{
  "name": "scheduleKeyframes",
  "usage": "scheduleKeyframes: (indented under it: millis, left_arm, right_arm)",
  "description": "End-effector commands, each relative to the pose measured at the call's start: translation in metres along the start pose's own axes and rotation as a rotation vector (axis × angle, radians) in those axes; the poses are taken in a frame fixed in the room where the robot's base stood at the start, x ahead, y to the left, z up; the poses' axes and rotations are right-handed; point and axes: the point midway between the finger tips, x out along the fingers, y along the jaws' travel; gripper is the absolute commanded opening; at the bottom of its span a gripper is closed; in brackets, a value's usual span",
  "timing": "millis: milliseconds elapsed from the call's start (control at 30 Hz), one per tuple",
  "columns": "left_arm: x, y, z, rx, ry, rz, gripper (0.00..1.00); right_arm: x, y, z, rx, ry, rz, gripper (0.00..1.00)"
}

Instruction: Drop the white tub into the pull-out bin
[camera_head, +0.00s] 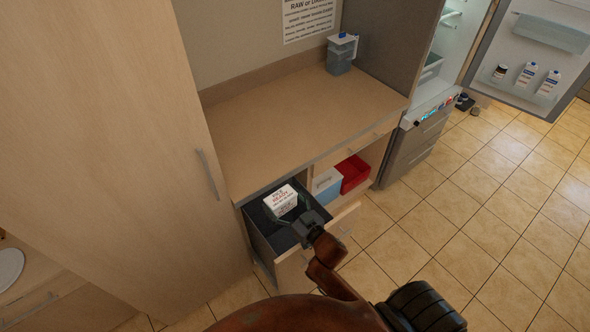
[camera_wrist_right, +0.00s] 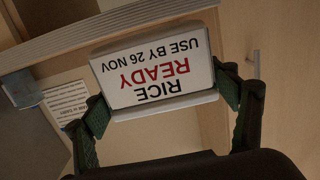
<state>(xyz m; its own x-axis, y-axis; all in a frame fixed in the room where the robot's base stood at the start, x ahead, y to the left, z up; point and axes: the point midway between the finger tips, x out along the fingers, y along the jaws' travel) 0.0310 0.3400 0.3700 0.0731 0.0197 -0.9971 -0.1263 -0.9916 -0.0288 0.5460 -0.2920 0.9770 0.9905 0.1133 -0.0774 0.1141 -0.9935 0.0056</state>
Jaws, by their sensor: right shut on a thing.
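The white tub (camera_head: 280,196) has a lid printed "RICE READY USE BY 26 NOV". It also shows upside down in the wrist view (camera_wrist_right: 155,68). My right gripper (camera_head: 288,209) is shut on the tub, with one green-padded finger against each side in the wrist view (camera_wrist_right: 163,98). The pull-out bin (camera_head: 259,230) is slid open below the counter, with a dark inside. In the head view the tub is over the bin's opening; its exact height above it is hard to tell. My right arm hides part of the bin's front. My left gripper is not in view.
The counter (camera_head: 300,115) above holds a lidded jug (camera_head: 341,54). An open shelf right of the bin holds a blue-and-white box (camera_head: 326,187) and a red box (camera_head: 354,173). A tall cabinet (camera_head: 110,130) stands close on the left. An open fridge door (camera_head: 530,60) is far right. The tiled floor at right is mostly clear.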

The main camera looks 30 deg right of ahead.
Motion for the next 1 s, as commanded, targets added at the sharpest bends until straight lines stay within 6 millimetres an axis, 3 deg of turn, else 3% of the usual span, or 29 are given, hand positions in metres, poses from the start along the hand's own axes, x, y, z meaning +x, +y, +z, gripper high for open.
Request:
scheduleKeyframes:
  millis: [100, 300, 567, 1000]
  left_arm:
    - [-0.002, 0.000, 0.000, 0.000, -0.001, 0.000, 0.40]
    - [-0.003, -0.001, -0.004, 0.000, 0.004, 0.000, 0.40]
    - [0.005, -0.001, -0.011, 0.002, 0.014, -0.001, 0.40]
    - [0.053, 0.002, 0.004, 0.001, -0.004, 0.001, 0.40]
  right_arm:
    - [0.032, 0.044, -0.014, -0.006, 0.013, 0.010, 0.44]
    - [0.058, 0.089, -0.031, 0.004, 0.026, 0.030, 0.44]
    - [0.063, 0.099, -0.027, 0.009, 0.029, 0.036, 0.44]
    - [0.066, 0.098, 0.019, 0.008, 0.027, 0.034, 0.44]
